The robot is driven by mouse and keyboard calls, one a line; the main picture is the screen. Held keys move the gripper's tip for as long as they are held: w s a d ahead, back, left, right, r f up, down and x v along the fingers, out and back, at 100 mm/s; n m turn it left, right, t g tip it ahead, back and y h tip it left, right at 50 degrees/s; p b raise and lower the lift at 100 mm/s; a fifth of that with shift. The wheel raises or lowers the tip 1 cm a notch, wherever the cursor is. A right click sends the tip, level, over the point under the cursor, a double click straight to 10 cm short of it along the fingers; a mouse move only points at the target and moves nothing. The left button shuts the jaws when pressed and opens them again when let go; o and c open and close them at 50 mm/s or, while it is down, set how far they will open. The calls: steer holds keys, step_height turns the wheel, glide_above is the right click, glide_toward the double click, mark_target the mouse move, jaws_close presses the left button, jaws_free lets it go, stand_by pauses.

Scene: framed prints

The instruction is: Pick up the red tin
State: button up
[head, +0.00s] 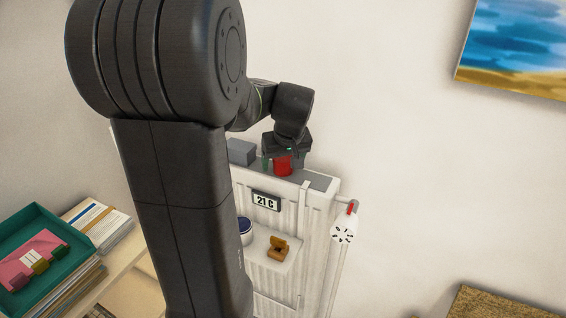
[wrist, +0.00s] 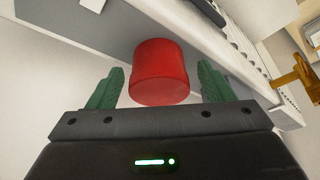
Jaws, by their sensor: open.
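The red tin (head: 283,166) stands on top of a white radiator (head: 322,196), near its right end. In the wrist view the red tin (wrist: 160,72) is a plain red cylinder between the two green fingers. My gripper (head: 283,162) is at the tin in the head view, pointing down. In the wrist view my gripper (wrist: 158,88) is open, with a gap visible between the tin and each finger. The fingers partly hide the tin's sides in the head view.
A grey box (head: 241,152) sits left of the tin on the radiator top. A small shelf (head: 283,260) below holds a brown item (head: 279,247) and a blue-and-white container (head: 245,231). A green tray (head: 22,229) lies far left.

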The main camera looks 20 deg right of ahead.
steer(key=c, duration=1.2)
